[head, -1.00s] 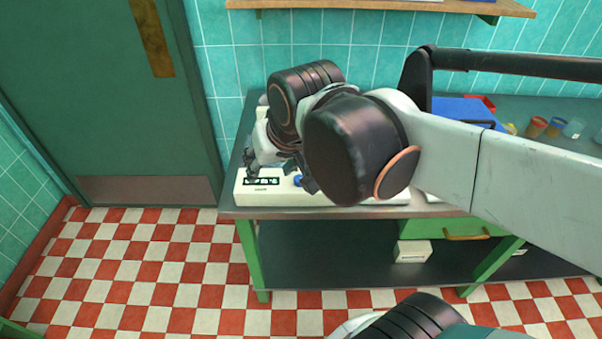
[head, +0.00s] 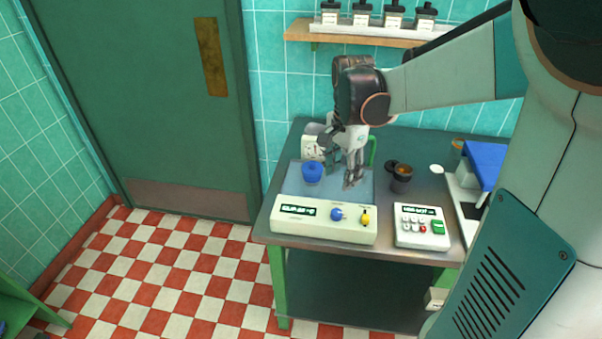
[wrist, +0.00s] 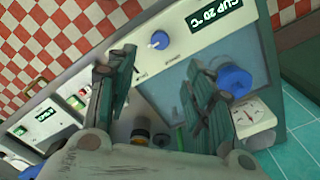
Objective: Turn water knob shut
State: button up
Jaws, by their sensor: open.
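A white control panel (head: 322,222) with a lit display stands at the table's front edge. It carries a small blue knob (head: 336,214) and a yellow knob (head: 365,217). A larger blue round piece (head: 312,172) sits on the grey-blue plate behind it. I cannot tell for certain which blue part is the water knob. My gripper (head: 338,170) is open and empty above the plate, behind the panel. In the wrist view, my spread fingers (wrist: 163,62) are apart from the small blue knob (wrist: 160,40) and the larger blue piece (wrist: 235,80). The display reads "CUP 20 °C".
A white keypad box (head: 422,227) stands right of the panel. Dark cups (head: 401,180) stand behind it. A white box with a round dial (wrist: 252,114) is beside the larger blue piece. A shelf with jars (head: 365,32) hangs above. A green door is at left.

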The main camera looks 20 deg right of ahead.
aim_at(337, 212)
notch_tip(337, 212, down, 14)
jog(key=b, duration=0.4)
jog(key=shift+r+b, duration=0.25)
jog(key=shift+b, duration=0.1)
jog(key=shift+c, duration=0.6)
jog(key=c, duration=1)
